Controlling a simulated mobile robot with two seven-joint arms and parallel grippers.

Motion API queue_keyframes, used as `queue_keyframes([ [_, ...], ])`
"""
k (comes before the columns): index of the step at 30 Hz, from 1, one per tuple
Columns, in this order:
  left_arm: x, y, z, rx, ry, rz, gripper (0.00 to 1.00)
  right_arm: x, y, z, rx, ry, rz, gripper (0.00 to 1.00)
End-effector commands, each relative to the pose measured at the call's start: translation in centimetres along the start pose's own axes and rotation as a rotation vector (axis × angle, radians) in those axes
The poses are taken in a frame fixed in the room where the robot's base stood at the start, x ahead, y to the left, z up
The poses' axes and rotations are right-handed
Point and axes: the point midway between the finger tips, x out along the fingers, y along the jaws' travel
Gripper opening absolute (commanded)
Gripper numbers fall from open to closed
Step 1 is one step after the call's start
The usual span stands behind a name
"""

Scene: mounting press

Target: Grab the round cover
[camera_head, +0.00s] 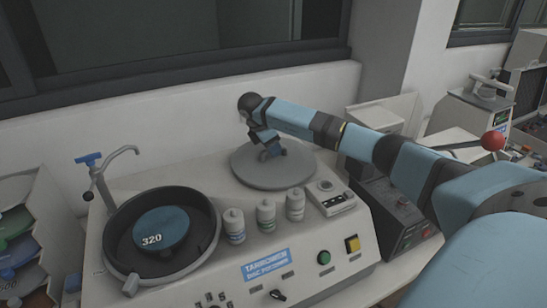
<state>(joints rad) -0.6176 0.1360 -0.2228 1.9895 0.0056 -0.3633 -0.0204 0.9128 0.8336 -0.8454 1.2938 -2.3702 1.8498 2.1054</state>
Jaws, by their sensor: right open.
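The round cover (298,174) is a flat grey disc lying on the right side of the top of the white disc polisher (180,277). My right gripper (270,154) is over the cover, pointing down at its middle, and is open. The fingers are small in the view, and they hide the middle of the cover. I cannot tell whether they touch it or its handle. My left gripper is not in view.
A black bowl with a blue disc marked 320 (160,229) and a tap (118,163) are at the left. Several small bottles (265,217) stand in front of the cover. A dark control box (398,215) stands right of the polisher, below my right arm.

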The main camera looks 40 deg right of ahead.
Motion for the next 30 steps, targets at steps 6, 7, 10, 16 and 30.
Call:
queue_keyframes([
  [6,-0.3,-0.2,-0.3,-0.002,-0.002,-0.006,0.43,1.7,0.0,0.0,0.000,0.000,0.001,0.48],
  [7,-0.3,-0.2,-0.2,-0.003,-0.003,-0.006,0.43,1.7,0.0,0.0,0.000,0.000,0.001,0.48],
  [10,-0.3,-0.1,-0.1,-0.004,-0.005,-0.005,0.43,1.8,0.0,0.0,0.000,0.000,0.001,0.48],
  [16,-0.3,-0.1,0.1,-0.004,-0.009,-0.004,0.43,1.8,0.0,0.0,0.000,0.000,0.001,0.16],
  [30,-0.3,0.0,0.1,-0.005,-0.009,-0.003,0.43,1.3,0.0,0.2,0.001,0.000,0.002,0.00],
])
